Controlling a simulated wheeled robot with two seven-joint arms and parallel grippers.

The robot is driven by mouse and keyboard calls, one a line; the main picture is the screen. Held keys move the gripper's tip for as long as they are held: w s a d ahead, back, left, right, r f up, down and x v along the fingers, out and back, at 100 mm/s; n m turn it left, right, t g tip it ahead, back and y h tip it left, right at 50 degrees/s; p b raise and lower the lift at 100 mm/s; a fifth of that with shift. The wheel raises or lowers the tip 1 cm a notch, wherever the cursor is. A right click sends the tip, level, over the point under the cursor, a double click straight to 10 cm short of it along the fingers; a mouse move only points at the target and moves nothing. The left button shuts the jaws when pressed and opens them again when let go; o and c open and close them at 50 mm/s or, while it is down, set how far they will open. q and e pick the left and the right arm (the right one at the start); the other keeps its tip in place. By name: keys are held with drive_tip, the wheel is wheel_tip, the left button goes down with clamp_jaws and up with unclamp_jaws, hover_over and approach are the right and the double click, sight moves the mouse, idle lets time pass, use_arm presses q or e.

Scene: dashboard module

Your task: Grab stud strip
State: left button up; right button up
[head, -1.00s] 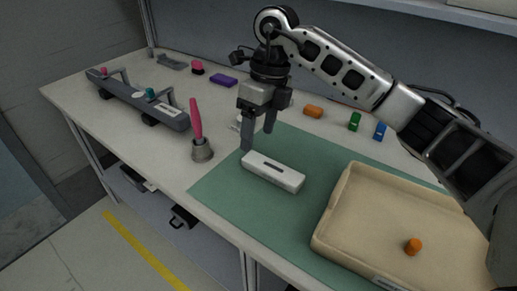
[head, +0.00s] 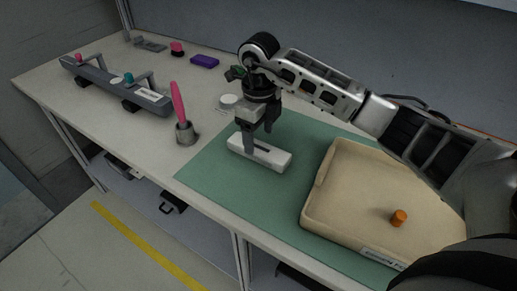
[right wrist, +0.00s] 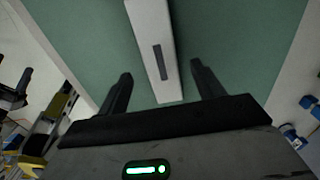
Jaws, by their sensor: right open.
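A white oblong block with a dark slot in its top, which looks like the stud strip (head: 277,160), lies flat on the green mat (head: 212,178). My right gripper (head: 259,142) is open over it, fingers pointing down, with one finger in front of the block. In the right wrist view, the near end of the white strip (right wrist: 150,30) lies between the two open fingers of the right gripper (right wrist: 161,70), with gaps on both sides. I cannot tell the exact height of the fingertips. My left gripper is not in view.
A beige tray (head: 312,208) with an orange peg (head: 399,217) stands right of the strip. A pink-handled tool stands in a grey holder (head: 186,134) to the left.

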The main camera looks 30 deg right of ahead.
sight(260, 147)
drive_tip(key=shift+d+f, duration=0.1)
drive_tip(key=shift+f, duration=1.75)
drive_tip(key=c, duration=1.1)
drive_tip(key=shift+r, duration=0.1)
